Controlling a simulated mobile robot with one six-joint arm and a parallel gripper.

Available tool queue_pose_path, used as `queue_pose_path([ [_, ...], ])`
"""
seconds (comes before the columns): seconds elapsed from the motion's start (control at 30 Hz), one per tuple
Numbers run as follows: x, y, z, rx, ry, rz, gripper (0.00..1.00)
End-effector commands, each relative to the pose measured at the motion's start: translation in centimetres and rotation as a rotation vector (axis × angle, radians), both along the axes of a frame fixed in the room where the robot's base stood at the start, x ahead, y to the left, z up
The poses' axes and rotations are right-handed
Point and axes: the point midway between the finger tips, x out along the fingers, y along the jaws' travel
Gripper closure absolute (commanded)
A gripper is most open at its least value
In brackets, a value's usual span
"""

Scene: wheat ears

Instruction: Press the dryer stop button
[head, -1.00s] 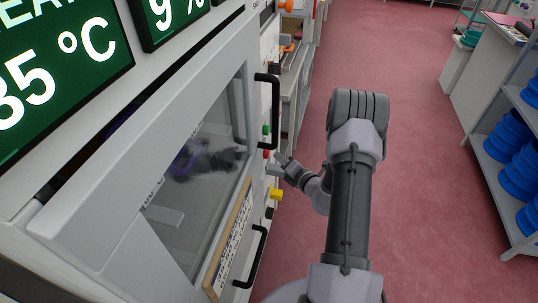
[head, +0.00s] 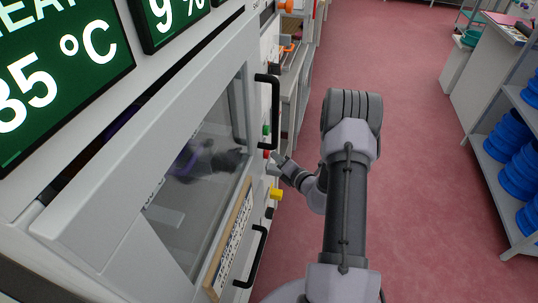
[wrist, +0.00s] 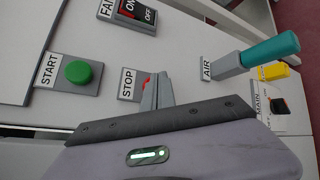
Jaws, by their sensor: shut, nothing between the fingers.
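The red stop button (head: 267,154) is on the dryer's side panel. In the wrist view the red stop button (wrist: 147,82) sits beside a STOP label (wrist: 127,84) and is mostly hidden behind my fingers. My gripper (head: 274,161) is shut and empty, its tips right at the red button. In the wrist view my gripper (wrist: 158,80) overlaps the button's right side. I cannot tell whether the tips touch it or whether it is pushed in.
The green START button (wrist: 78,72) is left of STOP in the wrist view. A FAN switch (wrist: 137,15), a teal AIR lever (wrist: 270,50) and a MAIN switch (wrist: 281,106) are nearby. Black door handles (head: 272,110) stick out beside the panel. Red floor (head: 420,180) is open at right.

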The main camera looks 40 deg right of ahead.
Motion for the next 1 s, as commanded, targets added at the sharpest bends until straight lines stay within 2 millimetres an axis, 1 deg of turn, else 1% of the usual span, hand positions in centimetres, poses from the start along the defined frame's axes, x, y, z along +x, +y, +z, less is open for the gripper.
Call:
queue_pose_path([
  [0.67,0.62,0.56,-0.01,0.0,0.001,0.001,1.0],
  [1.0,0.52,0.47,-0.02,0.0,0.001,0.001,1.0],
])
